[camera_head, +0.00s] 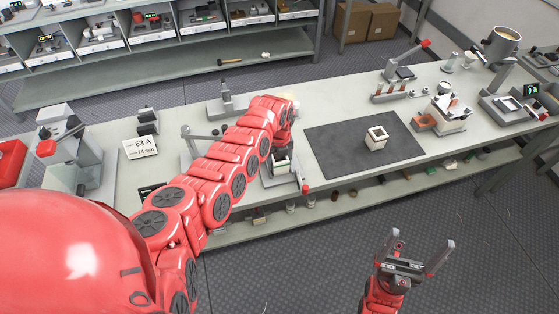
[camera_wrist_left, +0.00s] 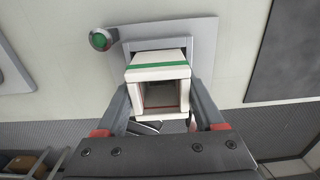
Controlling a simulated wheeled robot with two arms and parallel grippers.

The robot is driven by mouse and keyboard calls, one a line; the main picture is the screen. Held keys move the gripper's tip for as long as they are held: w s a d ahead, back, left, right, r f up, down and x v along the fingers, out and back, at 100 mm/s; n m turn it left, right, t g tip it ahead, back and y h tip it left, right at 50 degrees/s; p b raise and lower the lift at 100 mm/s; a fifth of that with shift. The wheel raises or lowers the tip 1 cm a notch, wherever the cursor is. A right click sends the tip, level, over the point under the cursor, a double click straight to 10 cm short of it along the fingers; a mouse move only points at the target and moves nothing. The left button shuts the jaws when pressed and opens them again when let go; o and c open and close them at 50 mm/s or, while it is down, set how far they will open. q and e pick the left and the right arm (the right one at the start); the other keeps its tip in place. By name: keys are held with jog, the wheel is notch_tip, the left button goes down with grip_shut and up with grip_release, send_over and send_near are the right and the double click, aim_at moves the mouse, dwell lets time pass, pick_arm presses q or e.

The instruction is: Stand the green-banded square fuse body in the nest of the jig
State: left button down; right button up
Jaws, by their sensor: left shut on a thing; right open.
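The green-banded square fuse body (camera_wrist_left: 158,72) is a white hollow block with a green stripe, seen in the left wrist view. My left gripper (camera_wrist_left: 160,88) is shut on it, one finger on each side. Behind the body is a grey frame on a light plate (camera_wrist_left: 200,35) with a green button (camera_wrist_left: 100,39); I take this for the jig. The body hides its nest, so I cannot tell whether it is seated. My right gripper (camera_head: 422,242) is open and empty, in front of the bench over the floor.
Another pale square body (camera_head: 376,138) stands on the dark mat (camera_head: 335,130). A lever device (camera_head: 75,145) and a card (camera_head: 142,146) are at the left of the bench. Holders, a mug (camera_head: 502,44) and instruments crowd the right. Most of the mat is clear.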

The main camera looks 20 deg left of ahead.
pick_arm(q)
jog(key=shift+f, duration=0.1)
grip_release()
